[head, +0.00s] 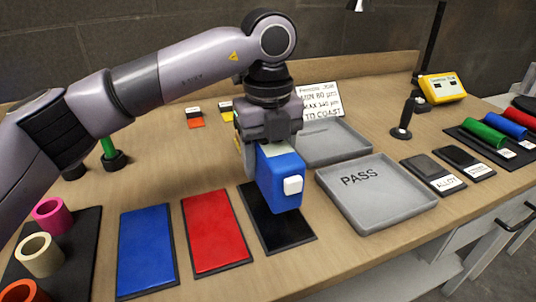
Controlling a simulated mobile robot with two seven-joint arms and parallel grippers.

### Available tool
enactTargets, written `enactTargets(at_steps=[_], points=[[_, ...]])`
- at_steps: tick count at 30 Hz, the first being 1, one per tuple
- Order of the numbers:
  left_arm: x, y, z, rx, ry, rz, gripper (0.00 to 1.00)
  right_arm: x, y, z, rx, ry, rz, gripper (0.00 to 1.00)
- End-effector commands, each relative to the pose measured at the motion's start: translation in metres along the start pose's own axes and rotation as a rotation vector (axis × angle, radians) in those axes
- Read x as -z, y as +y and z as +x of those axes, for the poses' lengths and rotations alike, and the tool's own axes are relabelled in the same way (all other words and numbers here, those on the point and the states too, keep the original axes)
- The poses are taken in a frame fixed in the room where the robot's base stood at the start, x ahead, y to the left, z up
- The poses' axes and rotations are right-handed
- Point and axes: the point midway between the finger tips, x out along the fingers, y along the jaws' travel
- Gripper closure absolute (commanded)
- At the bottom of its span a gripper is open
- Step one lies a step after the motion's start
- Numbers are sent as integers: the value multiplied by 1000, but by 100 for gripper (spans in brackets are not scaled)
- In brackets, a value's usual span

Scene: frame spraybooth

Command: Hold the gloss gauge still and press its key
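The gloss gauge appears to be the blue box (272,182) with a pale top and a white square key (293,186) on the side towards the right. My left gripper (268,142) comes down from above and is shut on the upper part of the blue box. The box is over or on a black panel (273,229); I cannot tell whether it touches it. The fingertips are partly hidden by the gripper body and the box. My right gripper is not in view.
Blue (147,248) and red (216,230) panels lie left of the black one. A grey PASS tray (390,212) stands at the right, with another grey tray (335,150) behind. A yellow device (443,87) sits at the back right. Coloured rings (40,255) stand front left.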

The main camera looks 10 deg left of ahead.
Motion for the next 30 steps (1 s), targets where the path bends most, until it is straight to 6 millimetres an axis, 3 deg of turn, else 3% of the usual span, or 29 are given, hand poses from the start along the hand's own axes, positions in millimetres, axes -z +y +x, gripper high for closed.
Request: enactTargets(at_steps=[30], points=[[0, 0, 31, 0, 0, 0, 91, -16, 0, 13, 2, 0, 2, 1]])
